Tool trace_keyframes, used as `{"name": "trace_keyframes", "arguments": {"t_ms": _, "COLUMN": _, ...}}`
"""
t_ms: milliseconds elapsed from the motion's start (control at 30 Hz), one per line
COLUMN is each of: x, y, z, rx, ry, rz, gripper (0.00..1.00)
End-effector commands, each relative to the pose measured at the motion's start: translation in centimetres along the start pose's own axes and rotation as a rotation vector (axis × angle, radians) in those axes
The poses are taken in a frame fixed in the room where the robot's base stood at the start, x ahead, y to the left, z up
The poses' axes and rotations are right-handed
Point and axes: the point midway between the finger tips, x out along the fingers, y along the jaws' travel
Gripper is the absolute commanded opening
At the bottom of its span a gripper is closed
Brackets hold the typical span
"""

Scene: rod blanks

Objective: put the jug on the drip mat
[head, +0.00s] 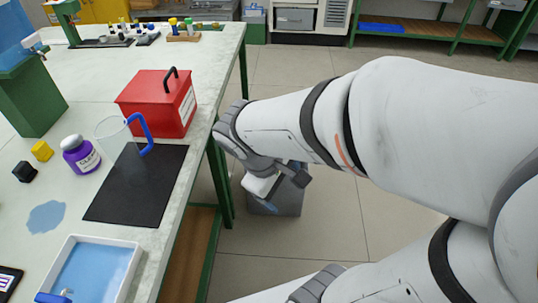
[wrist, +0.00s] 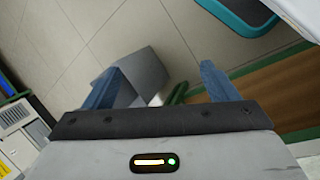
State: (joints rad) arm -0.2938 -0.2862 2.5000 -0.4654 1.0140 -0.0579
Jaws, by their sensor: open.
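The clear jug (head: 116,138) with a blue handle (head: 148,135) stands upright on the table in the head view. Its base overlaps the far left corner of the black drip mat (head: 135,195); I cannot tell whether it rests fully on it. My gripper (head: 277,186) is off the table's right edge, over the floor, well apart from the jug. In the wrist view my gripper (wrist: 162,86) shows two spread blue fingers with nothing held between them. The jug and mat are not recognisable in the wrist view.
A red box (head: 158,105) stands behind the mat, close to the jug. A purple bottle (head: 80,155), yellow block (head: 42,151) and black block (head: 25,172) are to its left. A white tray of blue liquid (head: 92,273) is in front. A grey bin (head: 278,204) stands on the floor.

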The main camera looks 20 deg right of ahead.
Motion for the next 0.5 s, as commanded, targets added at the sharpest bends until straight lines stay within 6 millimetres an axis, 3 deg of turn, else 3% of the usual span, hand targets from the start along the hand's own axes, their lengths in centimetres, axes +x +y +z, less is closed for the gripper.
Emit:
{"name": "trace_keyframes", "arguments": {"t_ms": 100, "x": -0.9, "y": -0.4, "z": 0.4, "rx": 0.326, "ry": 0.095, "rz": -0.174, "gripper": 0.8}}
{"name": "trace_keyframes", "arguments": {"t_ms": 200, "x": -1.7, "y": -0.5, "z": 0.1, "rx": 0.508, "ry": 0.158, "rz": -0.269, "gripper": 0.8}}
{"name": "trace_keyframes", "arguments": {"t_ms": 333, "x": -2.1, "y": 0.2, "z": 0.1, "rx": 0.63, "ry": 0.202, "rz": -0.33, "gripper": 0.8}}
{"name": "trace_keyframes", "arguments": {"t_ms": 500, "x": -2.2, "y": 0.3, "z": 0.1, "rx": 0.651, "ry": 0.21, "rz": -0.344, "gripper": 0.8}}
